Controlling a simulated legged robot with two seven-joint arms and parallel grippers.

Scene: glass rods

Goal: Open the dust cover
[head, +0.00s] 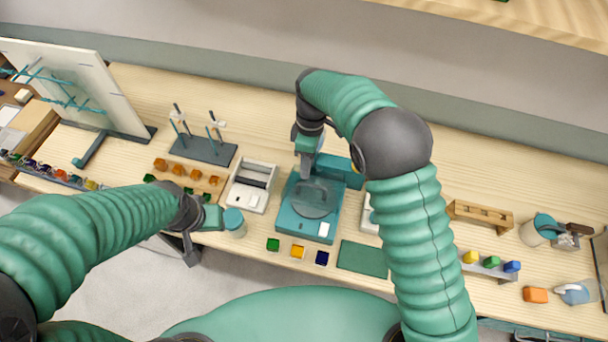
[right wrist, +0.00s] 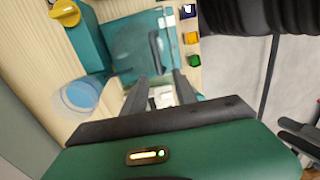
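The dust cover (head: 311,190) is a see-through teal panel on a teal device (head: 308,232) at the middle of the bench. A grey round part shows through it, and the cover appears to lie down over the device. In the right wrist view the cover (right wrist: 128,45) is ahead of the fingers. My right gripper (head: 303,168) is at the device's back left edge; in the right wrist view its two fingers (right wrist: 160,82) are apart with nothing clearly between them. Contact with the cover cannot be told. My left gripper (head: 212,217) is beside a teal-lidded jar (head: 234,220); its fingers are unclear.
Green, yellow and blue blocks (head: 297,251) and a green mat (head: 362,258) lie in front of the device. A white tray box (head: 250,186) stands left of it, and a rod stand (head: 204,149) behind that. A wooden rack (head: 480,213) is at the right.

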